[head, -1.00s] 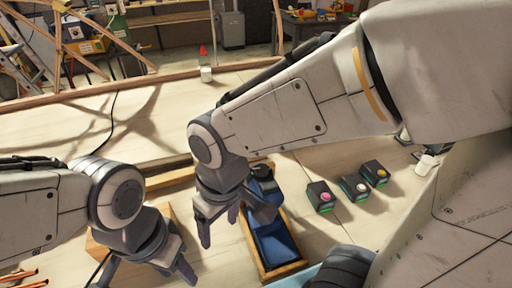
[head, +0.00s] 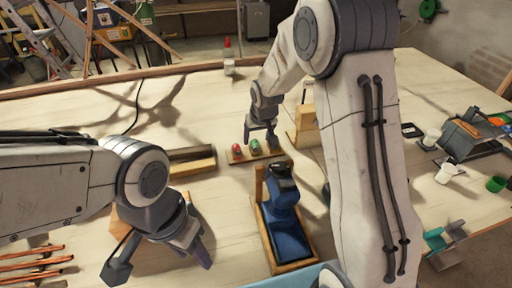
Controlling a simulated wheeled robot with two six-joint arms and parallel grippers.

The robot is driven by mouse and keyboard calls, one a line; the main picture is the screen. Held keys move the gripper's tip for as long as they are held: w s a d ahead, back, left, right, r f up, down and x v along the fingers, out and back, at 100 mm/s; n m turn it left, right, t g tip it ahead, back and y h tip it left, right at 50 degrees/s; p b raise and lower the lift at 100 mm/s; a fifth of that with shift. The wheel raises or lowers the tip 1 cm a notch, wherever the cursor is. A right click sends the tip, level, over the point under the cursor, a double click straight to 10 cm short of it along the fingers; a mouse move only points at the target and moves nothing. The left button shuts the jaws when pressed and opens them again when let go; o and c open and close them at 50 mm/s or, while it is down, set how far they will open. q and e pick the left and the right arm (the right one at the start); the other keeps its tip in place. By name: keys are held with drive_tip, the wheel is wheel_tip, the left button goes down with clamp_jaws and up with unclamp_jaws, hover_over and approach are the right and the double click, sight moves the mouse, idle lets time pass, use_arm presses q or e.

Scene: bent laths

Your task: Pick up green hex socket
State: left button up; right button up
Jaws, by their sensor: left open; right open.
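A small green piece (head: 255,145), which looks like the green hex socket, stands on a low wooden strip (head: 268,155) near the middle of the table. A red piece (head: 237,149) stands left of it on the same strip. My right gripper (head: 261,139) is open and points down at the strip, its fingers close around or just above the green piece; I cannot tell whether they touch it. My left gripper (head: 160,264) is open and empty at the lower left, well away from the strip.
A blue tool in a wooden tray (head: 292,266) lies in front of the strip. A wooden block (head: 304,128) stands right of my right gripper. A red-capped bottle (head: 229,66) is behind. White cups, a green cup (head: 496,184) and a grey rack (head: 462,138) are at right.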

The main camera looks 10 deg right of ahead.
sight(257, 145)
drive_tip(key=shift+p+x, duration=0.55)
drive_tip(key=shift+x, duration=1.85)
drive_tip(key=shift+s+d, duration=0.1)
drive_tip(key=shift+s, duration=0.05)
clamp_jaws()
